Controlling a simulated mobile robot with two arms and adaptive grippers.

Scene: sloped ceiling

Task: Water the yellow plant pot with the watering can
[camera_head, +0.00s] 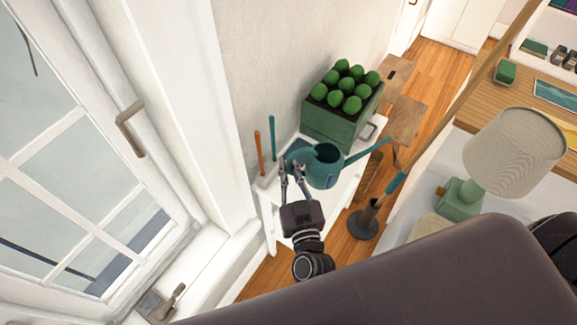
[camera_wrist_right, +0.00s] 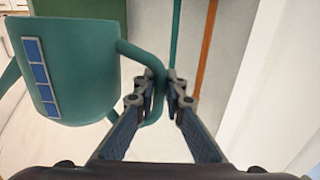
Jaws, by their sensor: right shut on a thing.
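The teal watering can (camera_head: 325,168) is over the white side table (camera_head: 338,198), its long spout pointing right. I cannot tell whether its base touches the table. My right gripper (camera_head: 293,172) is shut on the can's handle at the left side. In the right wrist view, the can's body (camera_wrist_right: 75,70) with a blue striped label is at the left, and the fingertips (camera_wrist_right: 162,88) close around the looped handle. My left gripper is not in view. No yellow plant pot shows in either view.
A green planter box (camera_head: 340,122) with several round green plants stands behind the can. Orange (camera_head: 259,150) and teal (camera_head: 272,138) handles stand upright at the left. A window (camera_head: 75,160) is at far left. A lamp (camera_head: 512,150) and a pole with a round base (camera_head: 364,224) are right.

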